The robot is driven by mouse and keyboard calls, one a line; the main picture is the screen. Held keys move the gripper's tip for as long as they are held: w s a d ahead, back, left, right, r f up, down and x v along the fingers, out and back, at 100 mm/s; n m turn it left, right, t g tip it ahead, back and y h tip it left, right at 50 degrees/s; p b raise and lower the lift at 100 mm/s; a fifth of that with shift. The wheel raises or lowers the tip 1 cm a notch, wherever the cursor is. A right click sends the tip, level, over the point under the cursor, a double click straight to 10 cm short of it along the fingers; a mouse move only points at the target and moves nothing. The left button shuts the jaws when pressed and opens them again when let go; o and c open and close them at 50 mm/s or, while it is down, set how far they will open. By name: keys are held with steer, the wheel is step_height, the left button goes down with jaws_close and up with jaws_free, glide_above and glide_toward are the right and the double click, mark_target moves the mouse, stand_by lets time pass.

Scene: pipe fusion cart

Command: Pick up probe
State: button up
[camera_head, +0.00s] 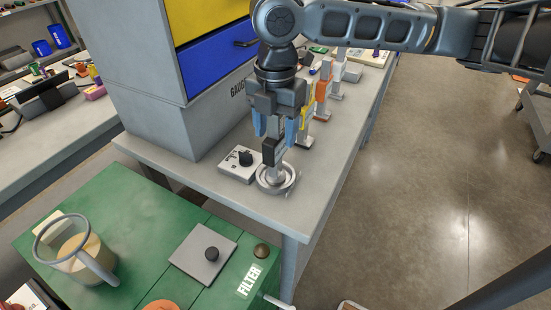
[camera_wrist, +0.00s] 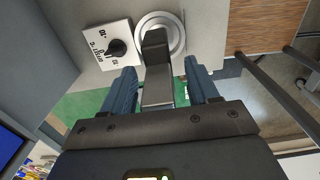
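A grey upright tool with a black block on it (camera_head: 269,151) stands at a round metal dish (camera_head: 290,183) near the front corner of the grey bench; it looks like the probe, but no label on it is readable. My gripper (camera_head: 275,127) points down over it, with blue fingers on either side. In the wrist view the tool's grey body (camera_wrist: 158,88) lies between the fingers of my gripper (camera_wrist: 162,88), with a gap on both sides. The gripper is open. The dish also shows in the wrist view (camera_wrist: 178,33).
A white dial box with a black knob (camera_head: 240,164) sits left of the dish. Yellow (camera_head: 307,118) and orange (camera_head: 321,97) upright tools stand behind. The cabinet (camera_head: 185,130) rises at left. The green cart (camera_head: 130,215) is in front; open floor (camera_head: 430,180) lies right.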

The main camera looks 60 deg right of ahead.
jaws_close()
stand_by(0.3)
stand_by(0.3)
